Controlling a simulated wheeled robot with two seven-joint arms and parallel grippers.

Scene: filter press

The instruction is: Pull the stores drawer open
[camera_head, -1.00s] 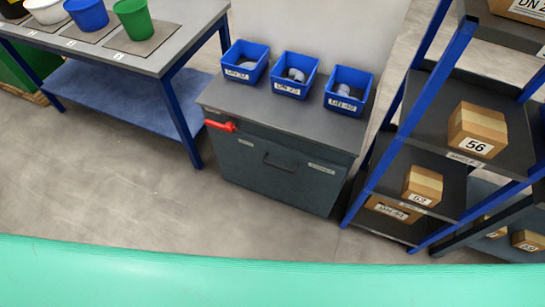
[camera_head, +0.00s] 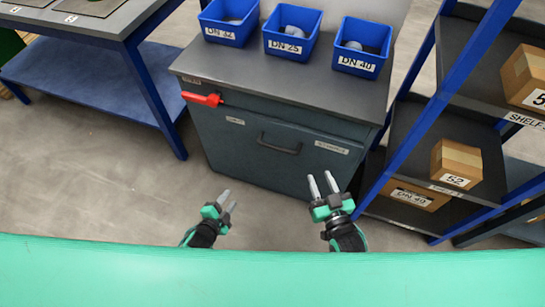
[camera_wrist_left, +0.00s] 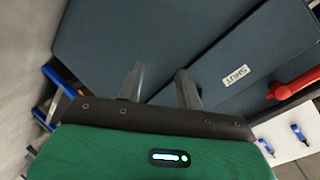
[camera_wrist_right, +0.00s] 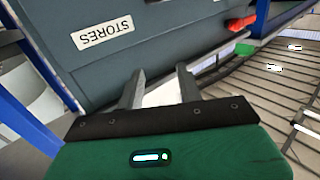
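The stores drawer (camera_head: 243,150) is the dark grey-blue front of the cabinet in the head view, and it looks shut. A dark bar handle (camera_head: 280,143) sits on its upper middle. A label reading STORES (camera_wrist_right: 103,32) shows in the right wrist view, at the front's right in the head view. My left gripper (camera_head: 228,199) is open and empty, low in front of the drawer and apart from it. My right gripper (camera_head: 322,182) is open and empty, in front of the drawer's lower right, below the handle. The handle is not clearly seen in either wrist view.
A red lever (camera_head: 204,99) sticks out at the cabinet's upper left, beside a label reading SHUT (camera_wrist_left: 235,76). Blue bins (camera_head: 291,32) stand on the cabinet top. A blue shelf rack (camera_head: 440,95) stands close on the right, a workbench (camera_head: 118,20) on the left.

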